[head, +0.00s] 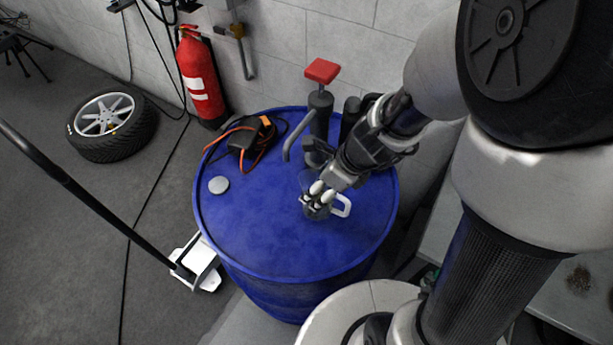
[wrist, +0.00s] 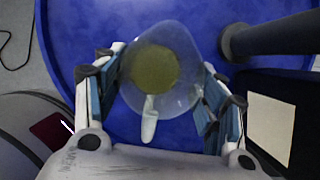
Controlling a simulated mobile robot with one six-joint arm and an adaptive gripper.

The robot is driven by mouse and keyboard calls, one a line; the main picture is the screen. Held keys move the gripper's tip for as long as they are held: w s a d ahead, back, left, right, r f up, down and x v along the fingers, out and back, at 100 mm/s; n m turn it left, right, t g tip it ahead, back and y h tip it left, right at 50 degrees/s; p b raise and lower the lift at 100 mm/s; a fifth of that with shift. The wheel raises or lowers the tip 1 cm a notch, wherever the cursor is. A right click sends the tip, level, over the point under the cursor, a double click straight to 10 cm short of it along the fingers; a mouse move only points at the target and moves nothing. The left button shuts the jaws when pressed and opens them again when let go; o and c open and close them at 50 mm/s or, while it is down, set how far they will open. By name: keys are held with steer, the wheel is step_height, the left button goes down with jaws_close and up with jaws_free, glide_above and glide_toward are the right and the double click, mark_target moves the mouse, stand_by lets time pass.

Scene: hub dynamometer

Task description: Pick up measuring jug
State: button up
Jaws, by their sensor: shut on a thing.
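The measuring jug (wrist: 182,50) is a clear, translucent vessel with a white handle and a dark yellowish patch seen at its bottom. In the wrist view it sits between the fingers, its handle pointing toward my palm. In the head view the jug's white handle (head: 342,205) shows just right of my fingers, over the blue drum's top. My gripper (head: 318,192) is shut on the jug from above; in the wrist view the fingers (wrist: 160,88) flank it on both sides. I cannot tell whether the jug touches the drum top.
The blue drum (head: 250,230) also carries a dark pump with a red handle (head: 321,71), a black tool with an orange cable (head: 247,140) and a grey cap (head: 219,185). The drum's front top is clear.

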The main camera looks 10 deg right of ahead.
mark_target(349, 201)
steer(key=s+d, duration=0.4)
steer(key=d, duration=0.1)
steer(key=shift+s+d, duration=0.2)
steer(key=shift+d, duration=0.15)
steer(key=shift+s+d+b, duration=0.7)
steer(key=shift+d+b, duration=0.25)
